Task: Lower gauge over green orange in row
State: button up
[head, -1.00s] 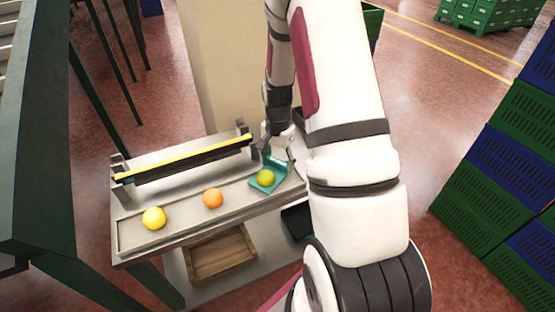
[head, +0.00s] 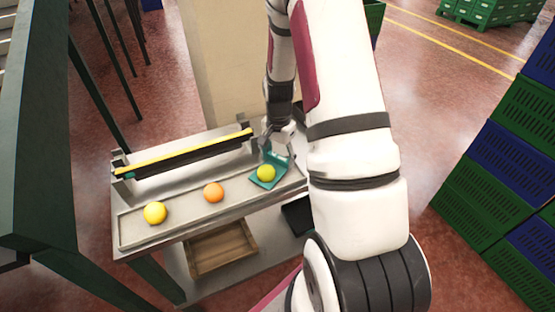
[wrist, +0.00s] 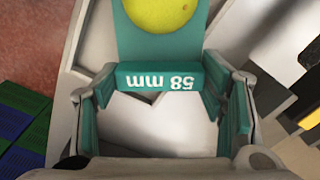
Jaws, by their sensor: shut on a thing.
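The green orange (head: 266,173) is yellow-green and sits at the right end of the row on the bench tray. It also shows at the top of the wrist view (wrist: 160,10). The teal gauge (head: 282,163) is at this orange; its upright part, marked "58 mm" (wrist: 160,78), faces the wrist camera. The orange shows above the gauge's flat part; I cannot tell whether it passes through an opening. My gripper (head: 277,140) is shut on the gauge's upright part, with a teal-padded finger on each side.
An orange fruit (head: 214,193) and a yellow fruit (head: 155,213) lie to the left in the tray (head: 185,203). A yellow-topped bar (head: 185,153) runs behind them. A wooden box (head: 220,248) is on the lower shelf. Crates (head: 500,170) stand at right.

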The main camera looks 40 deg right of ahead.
jog(key=shift+r, duration=0.15)
jog(key=shift+r+p, duration=1.15)
jog(key=shift+r, duration=2.75)
